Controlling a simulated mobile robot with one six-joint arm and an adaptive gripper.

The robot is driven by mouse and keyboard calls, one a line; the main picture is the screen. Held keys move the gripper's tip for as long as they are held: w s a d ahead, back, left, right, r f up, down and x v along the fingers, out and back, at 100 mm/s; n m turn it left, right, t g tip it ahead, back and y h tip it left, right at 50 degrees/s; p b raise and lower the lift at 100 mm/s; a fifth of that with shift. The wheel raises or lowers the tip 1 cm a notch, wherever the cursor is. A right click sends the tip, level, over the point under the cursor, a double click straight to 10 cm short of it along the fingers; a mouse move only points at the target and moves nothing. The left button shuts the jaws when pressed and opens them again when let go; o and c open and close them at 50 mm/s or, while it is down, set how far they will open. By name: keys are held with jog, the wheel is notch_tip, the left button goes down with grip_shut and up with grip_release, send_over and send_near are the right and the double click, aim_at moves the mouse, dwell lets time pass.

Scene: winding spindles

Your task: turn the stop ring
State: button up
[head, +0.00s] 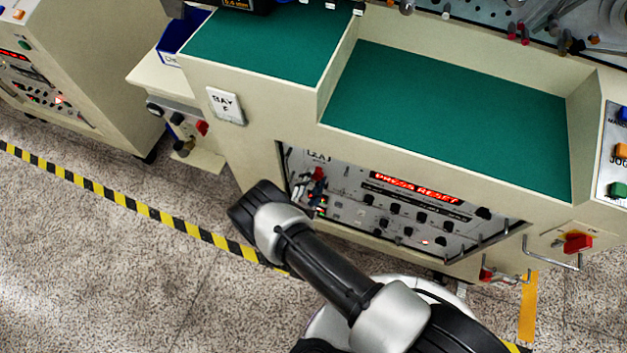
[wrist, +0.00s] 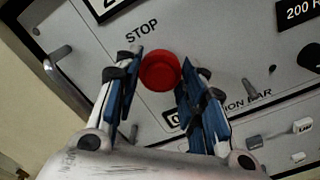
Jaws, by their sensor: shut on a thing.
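The red round stop ring (wrist: 160,71) sits on the grey panel below the printed word STOP in the wrist view. My gripper (wrist: 161,72) has its two blue-padded fingers on either side of it, shut on it. The fingertips lie close to the panel face. In the head view my arm reaches from the bottom to the left end of the control panel (head: 345,210).
A red lit display (head: 416,188) reads PRESS RESET, with several black knobs below it. Metal handles, including one at the left (wrist: 59,53), stick out from the panel. A green-topped bench (head: 450,115) overhangs above. A red switch (head: 577,243) is at the right.

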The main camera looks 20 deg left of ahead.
jog(key=shift+m, duration=0.5)
dwell(0.3)
jog(key=o, duration=1.1)
jog(key=shift+s, duration=0.1)
jog(key=s, duration=0.8)
jog(key=s+a, duration=0.1)
jog(key=s, duration=0.2)
jog(key=shift+s, duration=0.4)
